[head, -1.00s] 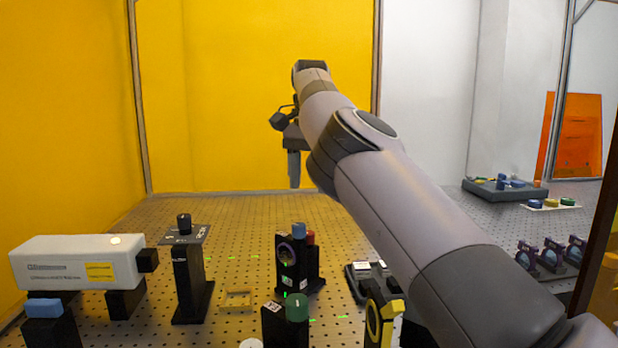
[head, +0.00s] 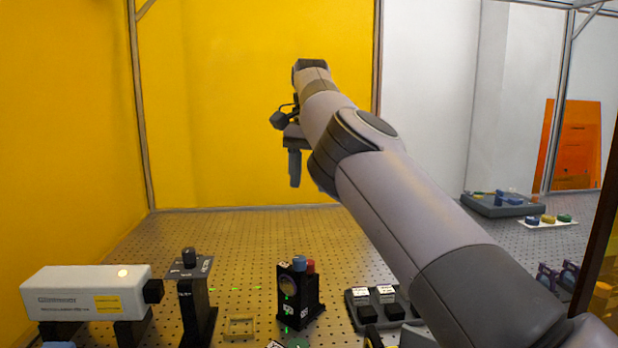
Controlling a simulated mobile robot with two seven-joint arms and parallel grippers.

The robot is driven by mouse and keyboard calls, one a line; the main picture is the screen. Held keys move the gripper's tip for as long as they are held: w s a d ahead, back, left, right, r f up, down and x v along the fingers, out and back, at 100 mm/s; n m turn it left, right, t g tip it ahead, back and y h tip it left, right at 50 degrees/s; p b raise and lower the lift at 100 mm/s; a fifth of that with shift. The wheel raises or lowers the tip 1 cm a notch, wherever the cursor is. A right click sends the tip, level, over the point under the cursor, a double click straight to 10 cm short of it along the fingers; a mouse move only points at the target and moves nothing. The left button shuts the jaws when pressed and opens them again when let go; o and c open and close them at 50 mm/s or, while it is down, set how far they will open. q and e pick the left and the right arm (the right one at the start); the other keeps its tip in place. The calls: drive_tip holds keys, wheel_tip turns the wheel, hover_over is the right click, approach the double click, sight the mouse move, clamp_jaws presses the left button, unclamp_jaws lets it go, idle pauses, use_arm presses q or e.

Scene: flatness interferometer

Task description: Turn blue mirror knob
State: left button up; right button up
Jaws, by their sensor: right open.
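The blue mirror knob (head: 299,263) sits on top of a black mirror mount (head: 289,298), beside a red knob (head: 309,265). The mount stands upright on the perforated table, with green beam spots on its front. My right gripper (head: 294,168) hangs at the end of my raised arm, pointing down, well above the table and apart from the knob. It is seen small and nearly edge-on; it holds nothing that I can see. My left gripper is out of view.
A white laser box (head: 75,291) and a black post with a knob (head: 189,285) stand at the left. A dark tray with small blocks (head: 374,305) lies right of the mount. The perforated table (head: 225,225) behind the mount is clear.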

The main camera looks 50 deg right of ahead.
drive_tip(key=shift+f, duration=0.1)
drive_tip(key=m+g+h+b, duration=0.25)
drive_tip(key=m+b, duration=0.45)
drive_tip(key=m, duration=2.5)
hover_over(299, 258)
drive_tip(key=shift+t+h, duration=0.35)
drive_tip(key=shift+t, duration=0.1)
drive_tip(key=f, duration=0.6)
drive_tip(key=shift+w+d+f, duration=0.25)
drive_tip(key=shift+w+f, duration=0.15)
drive_tip(key=m, duration=0.1)
drive_tip(key=a+m+b, duration=0.1)
drive_tip(key=m, duration=0.1)
drive_tip(key=shift+a+f+m+h, duration=0.15)
drive_tip(key=shift+a+m+h, duration=0.05)
drive_tip(key=shift+m+h, duration=0.1)
drive_tip(key=shift+s+d+f+m+h+b, duration=0.2)
drive_tip(key=shift+f+m+b, duration=0.25)
drive_tip(key=shift+f+m, duration=1.15)
drive_tip(key=shift+s+d+f+m+h+b, duration=0.15)
drive_tip(key=shift+f+m+b, duration=0.25)
drive_tip(key=shift+f+m, duration=1.15)
drive_tip(key=shift+a+f, duration=0.1)
drive_tip(key=shift+f, duration=0.05)
